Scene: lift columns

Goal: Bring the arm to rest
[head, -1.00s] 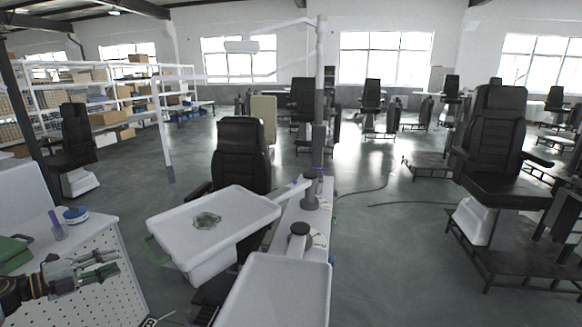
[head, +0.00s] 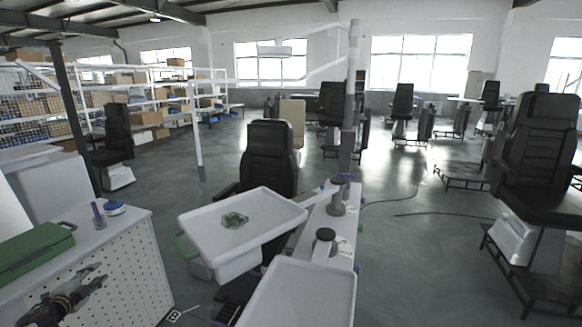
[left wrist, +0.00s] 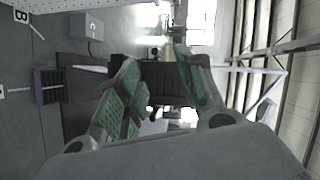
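My left gripper (head: 97,278) is low at the left of the head view, in front of the white perforated side of a cabinet (head: 140,262). Its arm comes in from the bottom left corner. In the left wrist view, the two green-padded fingers (left wrist: 160,72) stand apart with nothing between them. The gripper is open and empty. My right gripper is in neither view.
A green case (head: 35,250), a purple item (head: 97,214) and a blue-and-white round item (head: 114,208) are on the cabinet top. A white tray (head: 270,215) with a small glassy dish (head: 235,220) stands to the right. Black chairs (head: 268,160) stand beyond.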

